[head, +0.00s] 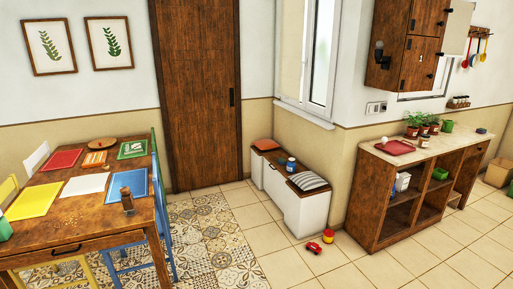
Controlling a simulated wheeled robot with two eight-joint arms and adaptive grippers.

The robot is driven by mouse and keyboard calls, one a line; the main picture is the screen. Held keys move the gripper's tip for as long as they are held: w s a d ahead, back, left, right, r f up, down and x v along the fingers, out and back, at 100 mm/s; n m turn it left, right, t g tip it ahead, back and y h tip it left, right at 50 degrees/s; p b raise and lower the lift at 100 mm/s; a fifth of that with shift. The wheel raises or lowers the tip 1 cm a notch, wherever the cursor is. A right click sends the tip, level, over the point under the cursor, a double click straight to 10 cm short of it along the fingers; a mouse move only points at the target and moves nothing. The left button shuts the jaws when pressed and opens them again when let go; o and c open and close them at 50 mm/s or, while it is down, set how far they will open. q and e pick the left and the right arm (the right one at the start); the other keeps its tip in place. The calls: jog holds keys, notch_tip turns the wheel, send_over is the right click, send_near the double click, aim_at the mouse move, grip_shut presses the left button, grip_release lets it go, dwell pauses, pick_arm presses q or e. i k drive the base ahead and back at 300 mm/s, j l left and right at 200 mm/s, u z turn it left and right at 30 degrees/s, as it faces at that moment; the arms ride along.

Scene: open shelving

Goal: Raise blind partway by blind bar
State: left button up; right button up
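A tall white-framed window (318,55) is set in the wall right of the brown door, above a low bench. Its lower part and sill show; its top is cut off by the picture edge. A beige strip (290,45) runs along its left side; I cannot tell whether it is a blind or the window recess. A second window (425,88) shows partly behind the wall cabinet. I cannot make out a blind or a blind bar at either window. Neither of my grippers is in view.
A white bench (306,208) stands below the window. A toy car (313,247) and a small red-yellow toy (328,236) lie on the floor. A wooden table (85,238) with chairs stands left, open shelving (400,215) right. Tiled floor between is mostly clear.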

aim_at(287, 88)
jog(key=i, duration=2.5)
